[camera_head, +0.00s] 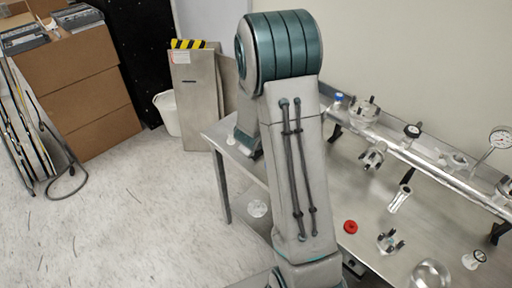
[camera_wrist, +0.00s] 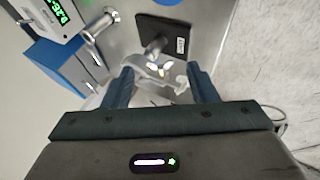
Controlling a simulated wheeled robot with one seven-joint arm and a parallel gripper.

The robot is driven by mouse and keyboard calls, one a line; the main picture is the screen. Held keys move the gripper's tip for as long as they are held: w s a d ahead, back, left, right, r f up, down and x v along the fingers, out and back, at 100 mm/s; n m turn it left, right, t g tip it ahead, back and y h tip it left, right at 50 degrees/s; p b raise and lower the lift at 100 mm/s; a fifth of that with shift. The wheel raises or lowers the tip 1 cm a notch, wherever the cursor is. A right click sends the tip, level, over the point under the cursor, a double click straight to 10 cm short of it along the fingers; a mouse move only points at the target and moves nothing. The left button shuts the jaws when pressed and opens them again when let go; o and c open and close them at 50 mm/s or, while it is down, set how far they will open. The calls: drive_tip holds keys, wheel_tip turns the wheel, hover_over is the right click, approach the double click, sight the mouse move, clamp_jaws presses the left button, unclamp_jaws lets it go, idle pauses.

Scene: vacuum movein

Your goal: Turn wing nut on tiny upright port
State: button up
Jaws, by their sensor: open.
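In the wrist view my gripper (camera_wrist: 160,84) is open, with its two dark fingers apart. A shiny metal clamp with a wing nut (camera_wrist: 160,69) shows beyond and between the fingertips, apart from both as far as I can tell. A short metal stub (camera_wrist: 154,46) rises behind it, in front of a black square plate (camera_wrist: 172,28) with a white label. I cannot tell for certain which port this is. In the head view my arm hides the gripper and that spot.
In the head view a steel bench (camera_head: 338,165) carries a long metal manifold (camera_head: 430,165) with several ports and a dial gauge (camera_head: 501,138). A red ring (camera_head: 350,226) and loose fittings lie on it. In the wrist view a blue box (camera_wrist: 62,65) and a green-digit display (camera_wrist: 52,17) stand left.

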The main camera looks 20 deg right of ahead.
drive_tip(key=shift+x, duration=1.1)
drive_tip(key=c, duration=1)
drive_tip(key=shift+r, duration=0.1)
